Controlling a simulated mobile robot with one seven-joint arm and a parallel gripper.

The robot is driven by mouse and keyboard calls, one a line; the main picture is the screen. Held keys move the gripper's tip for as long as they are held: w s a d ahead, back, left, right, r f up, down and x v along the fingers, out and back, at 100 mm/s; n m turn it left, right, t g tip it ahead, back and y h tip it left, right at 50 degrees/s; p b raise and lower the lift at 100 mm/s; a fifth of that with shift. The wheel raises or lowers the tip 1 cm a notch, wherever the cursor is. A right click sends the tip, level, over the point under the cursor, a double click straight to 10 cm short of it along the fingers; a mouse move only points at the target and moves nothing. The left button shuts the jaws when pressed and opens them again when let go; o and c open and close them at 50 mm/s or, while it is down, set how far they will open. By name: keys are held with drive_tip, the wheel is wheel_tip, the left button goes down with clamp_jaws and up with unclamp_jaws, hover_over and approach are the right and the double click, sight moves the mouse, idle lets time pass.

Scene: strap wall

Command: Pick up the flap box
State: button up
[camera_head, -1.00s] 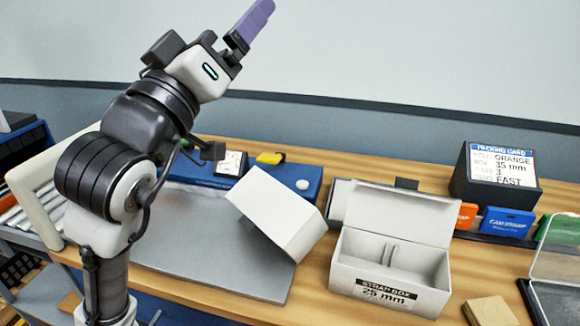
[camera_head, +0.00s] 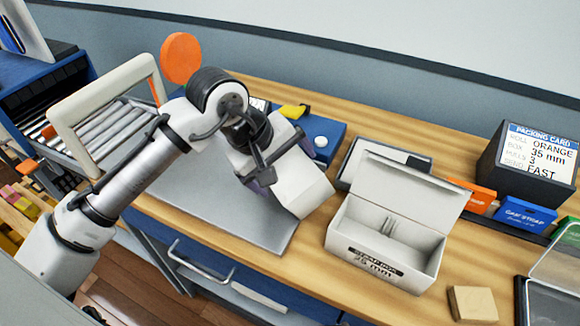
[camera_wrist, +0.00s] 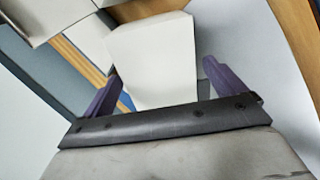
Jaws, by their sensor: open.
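A plain white box, seemingly the flap box (camera_head: 303,190), stands at the right end of the grey mat (camera_head: 215,212) in the head view. In the wrist view the white box (camera_wrist: 155,55) fills the space between the purple fingers. My gripper (camera_wrist: 160,72) is open, with one finger on each side of the box. A gap shows by the right finger; I cannot tell whether the left finger touches. In the head view my wrist hides the box's left part and most of the fingers.
An open white strap box (camera_head: 385,225), marked 25 mm, stands close to the right, its lid raised. A blue case (camera_head: 325,137) lies behind the mat. A tan block (camera_head: 473,303) and the packing card stand (camera_head: 530,155) are further right.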

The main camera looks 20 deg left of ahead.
drive_tip(key=x, duration=0.2)
drive_tip(key=p+x, duration=0.1)
drive_tip(key=x, duration=0.2)
drive_tip(key=shift+w+a+p, duration=0.15)
drive_tip(key=shift+w+p, duration=0.15)
drive_tip(key=shift+w, duration=0.05)
drive_tip(key=shift+w+f, duration=0.2)
drive_tip(key=shift+f, duration=0.4)
drive_tip(key=shift+c, duration=0.3)
drive_tip(key=c, duration=0.7)
